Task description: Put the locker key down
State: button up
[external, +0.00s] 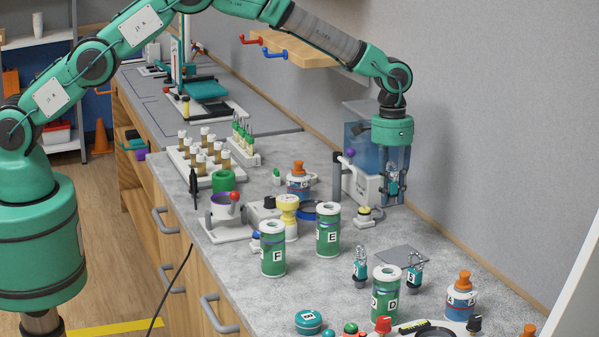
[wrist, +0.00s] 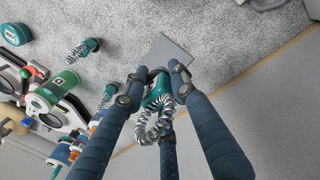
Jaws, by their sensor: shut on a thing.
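My gripper (external: 392,190) is shut on a locker key, a teal tag with a silver coiled band (external: 392,176). The held key (wrist: 155,102) hangs between the dark blue fingers of my gripper (wrist: 155,82) in the wrist view. It appears to be in the air above the bench. Two similar teal keys with silver coils stand on the bench, one left (external: 360,268) and one right (external: 414,270) in the external view. A flat grey square plate (external: 402,256) lies behind them; the wrist view shows it (wrist: 168,50) partly behind the fingers.
Green lettered jars E (external: 328,230), F (external: 272,248) and D (external: 385,293) crowd the bench. An orange-capped bottle (external: 460,300) stands at right. A white device (external: 360,188) is left of my gripper. Bare bench (external: 440,250) shows between the plate and the wall.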

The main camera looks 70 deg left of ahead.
aim_at(390, 203)
notch_tip(390, 203, down, 3)
jog(key=shift+d, duration=0.15)
jog(key=shift+f, duration=0.2)
jog(key=shift+f, duration=3.1)
jog(key=shift+f, duration=1.9)
jog(key=shift+s+f, duration=0.1)
jog(key=shift+f, duration=0.1)
jog(key=o, duration=1)
